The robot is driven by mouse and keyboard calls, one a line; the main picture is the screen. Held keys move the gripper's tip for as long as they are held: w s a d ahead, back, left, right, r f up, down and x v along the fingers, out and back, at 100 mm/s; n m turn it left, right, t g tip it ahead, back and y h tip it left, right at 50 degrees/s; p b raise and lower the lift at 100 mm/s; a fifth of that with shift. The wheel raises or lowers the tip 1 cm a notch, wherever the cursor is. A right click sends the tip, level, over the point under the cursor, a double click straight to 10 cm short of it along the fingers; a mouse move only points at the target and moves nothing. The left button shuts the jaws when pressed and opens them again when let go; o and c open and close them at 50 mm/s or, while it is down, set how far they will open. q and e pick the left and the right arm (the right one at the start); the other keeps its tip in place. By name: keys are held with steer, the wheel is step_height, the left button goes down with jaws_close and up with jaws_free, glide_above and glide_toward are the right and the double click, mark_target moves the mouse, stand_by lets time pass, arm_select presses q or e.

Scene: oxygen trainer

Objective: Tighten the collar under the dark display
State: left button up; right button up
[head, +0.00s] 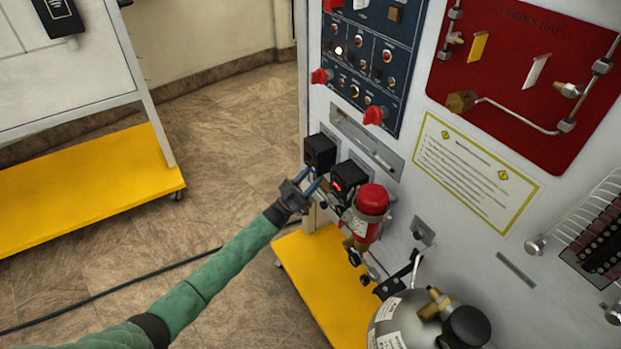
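Two small black display boxes are mounted side by side on the grey panel. The left one is the dark display (319,152), with no lit digits visible. The right one (349,179) shows red lit digits. My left gripper (312,180) comes in from the lower left, with its two bluish fingertips just under the dark display. The fingers stand a little apart. The collar is not clearly visible there, and I cannot tell whether the fingers touch or grip it. My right gripper is not in view.
A red-capped unit (370,205) hangs close to the right of my gripper. Below are a yellow base (315,280) and a round metal tank (410,320). A blue control panel (365,60) is above. Open tiled floor (215,150) lies left, with a white-and-yellow cart (90,200) beyond.

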arm_select(q)
jaws_close()
steer(key=m+g+h+b, duration=0.1)
steer(key=m+g+b, duration=0.1)
steer(key=m+g, duration=0.1)
steer(key=shift+w+a, duration=0.1)
steer(key=shift+o, duration=0.4)
jaws_free()
